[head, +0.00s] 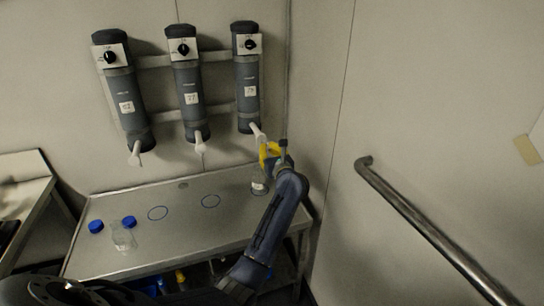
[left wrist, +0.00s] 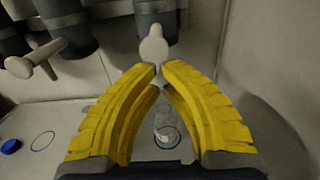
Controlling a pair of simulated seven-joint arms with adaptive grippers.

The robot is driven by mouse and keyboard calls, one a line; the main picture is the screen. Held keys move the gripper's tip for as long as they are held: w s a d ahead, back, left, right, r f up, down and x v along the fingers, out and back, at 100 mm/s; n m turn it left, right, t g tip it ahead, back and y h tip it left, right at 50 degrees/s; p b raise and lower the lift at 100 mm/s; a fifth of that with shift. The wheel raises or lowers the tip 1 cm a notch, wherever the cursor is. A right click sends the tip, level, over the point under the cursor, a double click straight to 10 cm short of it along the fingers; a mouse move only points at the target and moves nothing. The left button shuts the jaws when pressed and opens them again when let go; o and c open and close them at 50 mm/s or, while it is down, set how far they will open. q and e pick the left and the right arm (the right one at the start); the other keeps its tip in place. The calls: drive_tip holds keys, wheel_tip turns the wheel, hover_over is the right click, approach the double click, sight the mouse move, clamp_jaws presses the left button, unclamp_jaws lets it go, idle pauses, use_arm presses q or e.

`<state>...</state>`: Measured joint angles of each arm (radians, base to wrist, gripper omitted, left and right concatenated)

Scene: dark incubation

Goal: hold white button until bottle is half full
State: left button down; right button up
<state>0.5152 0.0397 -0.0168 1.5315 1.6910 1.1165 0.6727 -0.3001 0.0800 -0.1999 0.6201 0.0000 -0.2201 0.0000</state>
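Three dark grey dispensers hang on the wall, each with a white button at its lower end. The white button of the right dispenser (head: 247,90) shows in the head view (head: 257,132) and, round-faced, in the left wrist view (left wrist: 153,46). My left gripper (head: 268,152) has yellow fingers with their tips together and nothing between them. Its tips (left wrist: 159,70) are right at this button; I cannot tell whether they touch it. A clear bottle (head: 259,187) stands on the table below the right dispenser, partly hidden by the fingers in the left wrist view (left wrist: 167,133). Its fill level is unclear. My right gripper is out of view.
Another clear bottle (head: 123,239) stands at the left of the metal table (head: 185,240), near two blue caps (head: 96,226) (head: 129,222). Blue circles (head: 158,213) (head: 211,201) mark empty spots under the other dispensers. A metal handrail (head: 420,222) runs along the right wall.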

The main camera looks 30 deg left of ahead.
sight(263, 142)
use_arm(q)
drive_tip(key=shift+x, duration=1.8)
drive_tip(key=shift+x, duration=1)
drive_tip(key=shift+w+a+r, duration=0.1)
drive_tip(key=shift+a, duration=0.05)
drive_tip(key=shift+a+r, duration=0.1)
drive_tip(key=shift+a, duration=0.05)
idle(4.0)
drive_tip(key=shift+s+d, duration=0.35)
drive_tip(key=shift+d, duration=0.15)
drive_tip(key=v, duration=1.3)
